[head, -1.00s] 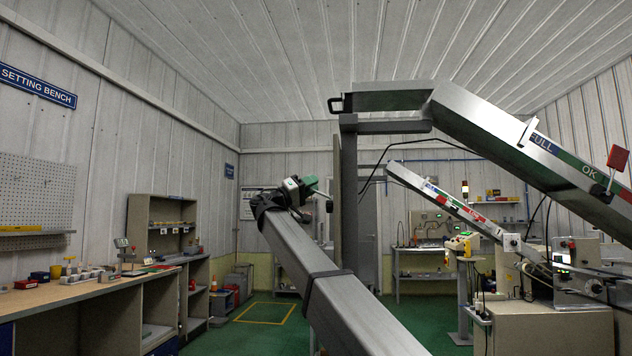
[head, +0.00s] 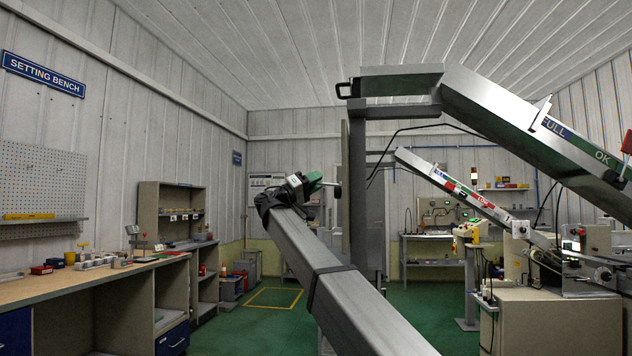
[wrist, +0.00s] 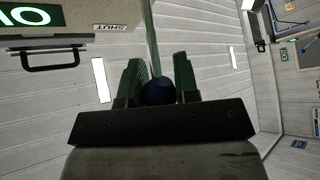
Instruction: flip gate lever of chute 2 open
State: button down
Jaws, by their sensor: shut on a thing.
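In the wrist view my gripper (wrist: 158,72) has its two green fingers on either side of a dark blue ball knob (wrist: 158,92). A thin metal rod (wrist: 151,42) runs up the picture from the knob. I take this to be the gate lever; its pivot is out of view. A grey panel (wrist: 85,18) beside the rod carries a "SHUT" label (wrist: 110,27). In the head view my gripper (head: 316,182) is at the end of my raised arm, left of the grey post below the near chute (head: 510,115). The chute's number cannot be read.
A grey post (head: 357,200) stands close right of my gripper. A second chute (head: 450,182) slopes down farther back to a machine (head: 580,260). A long bench (head: 90,280) lines the left wall. Green floor (head: 240,325) is open between them.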

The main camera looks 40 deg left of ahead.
jog(key=shift+a+f+y, duration=0.1)
jog(key=shift+a+y, duration=0.1)
jog(key=shift+y, duration=0.1)
jog(key=c, duration=0.9)
grip_release()
jog(key=shift+s, duration=0.1)
jog(key=v, duration=1)
jog(key=shift+s+a+f, duration=0.2)
jog(key=shift+f, duration=0.05)
